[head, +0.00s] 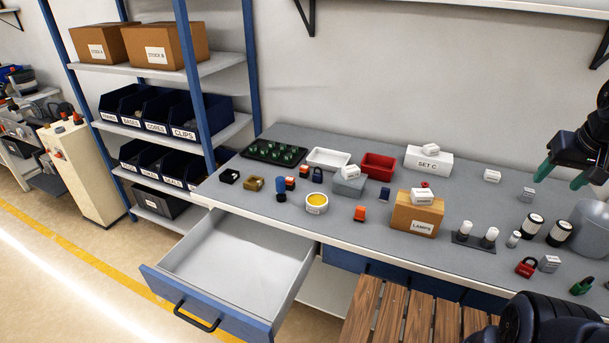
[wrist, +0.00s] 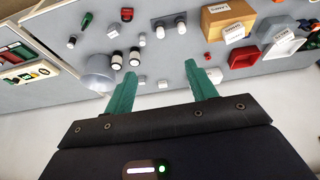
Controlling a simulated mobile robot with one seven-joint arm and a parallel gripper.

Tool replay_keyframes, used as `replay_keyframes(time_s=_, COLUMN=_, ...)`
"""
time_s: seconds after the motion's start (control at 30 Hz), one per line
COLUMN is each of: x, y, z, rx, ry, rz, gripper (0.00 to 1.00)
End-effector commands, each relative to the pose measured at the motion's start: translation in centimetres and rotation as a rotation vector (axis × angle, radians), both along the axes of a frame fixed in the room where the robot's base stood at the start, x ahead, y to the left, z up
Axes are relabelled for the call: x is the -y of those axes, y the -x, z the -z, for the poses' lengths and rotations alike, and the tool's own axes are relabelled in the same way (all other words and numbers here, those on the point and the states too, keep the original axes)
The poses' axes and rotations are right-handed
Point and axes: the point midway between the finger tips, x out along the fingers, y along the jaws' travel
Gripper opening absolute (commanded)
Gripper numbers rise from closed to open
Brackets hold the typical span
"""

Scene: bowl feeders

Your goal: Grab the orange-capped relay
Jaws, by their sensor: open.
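A small orange block (head: 360,213) stands near the front edge of the bench, left of the lamps box. Two small dark blocks with orange-red tops, one at the back (head: 304,171) and one nearer (head: 290,183), stand by the dark green tray. I cannot tell for sure which of these is the orange-capped relay. My gripper (head: 562,176) is at the far right, above the bench and well away from them. Its green fingers are apart with nothing between them, as the wrist view (wrist: 160,72) also shows. I make out no orange-capped relay in the wrist view.
A cardboard lamps box (head: 413,216) stands mid-bench, with a red bin (head: 378,166), a white tray (head: 328,158) and a yellow-filled round cup (head: 316,203) to its left. An open drawer (head: 228,262) juts out at front left. Black-and-white cylinders (head: 532,226) stand at right.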

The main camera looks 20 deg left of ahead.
Motion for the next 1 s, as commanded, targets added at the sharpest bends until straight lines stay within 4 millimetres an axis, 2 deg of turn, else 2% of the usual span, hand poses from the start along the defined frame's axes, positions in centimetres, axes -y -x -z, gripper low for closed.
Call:
replay_keyframes(time_s=0.17, x=-1.7, y=-3.7, z=-1.8, rx=-0.026, ry=0.019, rz=-0.088, gripper=0.56)
replay_keyframes(time_s=0.47, x=-6.4, y=-11.2, z=-4.3, rx=-0.073, ry=0.06, rz=-0.274, gripper=0.56)
replay_keyframes(time_s=0.77, x=-13.0, y=-18.5, z=-5.0, rx=-0.116, ry=0.1, rz=-0.459, gripper=0.56)
replay_keyframes(time_s=1.0, x=-19.6, y=-23.7, z=-4.2, rx=-0.148, ry=0.131, rz=-0.61, gripper=0.56)
